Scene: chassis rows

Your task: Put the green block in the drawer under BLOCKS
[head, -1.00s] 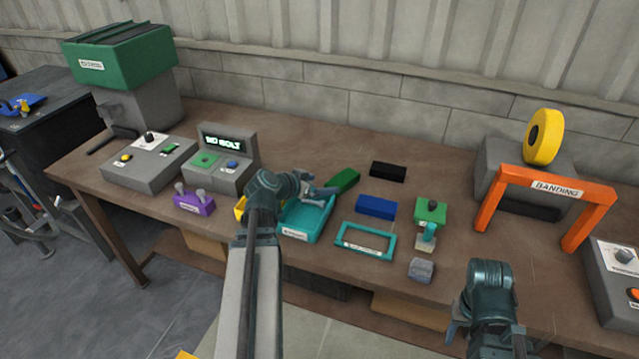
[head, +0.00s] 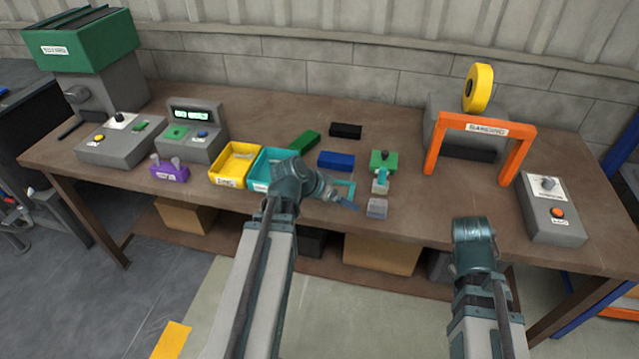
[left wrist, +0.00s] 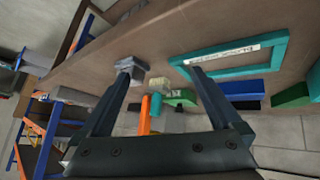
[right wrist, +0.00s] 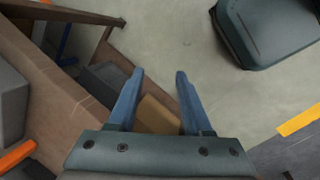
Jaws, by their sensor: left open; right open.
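The green block (head: 304,141) lies on the bench behind the teal bin (head: 262,172), left of a blue block (head: 336,160) and a black block (head: 345,131). It also shows at the right of the left wrist view (left wrist: 292,97). My left gripper (head: 345,203) is open and empty near a labelled teal frame (head: 345,186), partly hidden by my arm; its fingers also show in the left wrist view (left wrist: 160,72). My right gripper (right wrist: 158,75) is open and empty, off the bench's front edge.
A yellow bin (head: 234,164) stands left of the teal bin. A grey block (head: 377,208) and a green stand (head: 382,164) are right of my left gripper. The orange arch (head: 484,128) stands farther right. Cardboard boxes (head: 382,253) sit beneath the bench.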

